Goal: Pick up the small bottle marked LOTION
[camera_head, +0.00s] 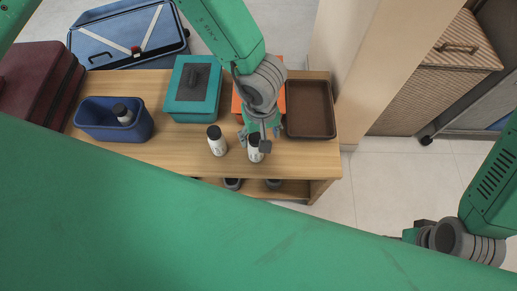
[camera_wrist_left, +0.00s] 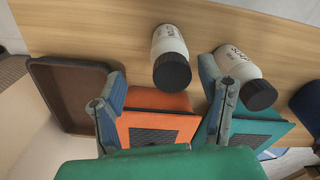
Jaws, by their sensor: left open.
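Two small white bottles with dark caps stand on the wooden table. The right bottle (camera_head: 255,154) is partly hidden by my left gripper (camera_head: 256,140); the left bottle (camera_head: 217,144) stands beside it, clear of the gripper. In the left wrist view the right bottle (camera_wrist_left: 168,41) lies ahead, between the open fingers (camera_wrist_left: 163,76) in the picture. The other bottle (camera_wrist_left: 236,64) is to its right, past one finger. Both labels carry print that I cannot read surely. My left gripper is open and empty. My right gripper (camera_head: 417,233) is at the lower right, away from the table, its fingers unclear.
A teal box (camera_head: 194,108), an orange box (camera_wrist_left: 158,128) and a brown tray (camera_head: 311,130) stand behind the bottles. A blue bin (camera_head: 95,127) holds another dark-capped bottle (camera_head: 123,116). Maroon and blue cases are at the left. The table's front edge is close to the bottles.

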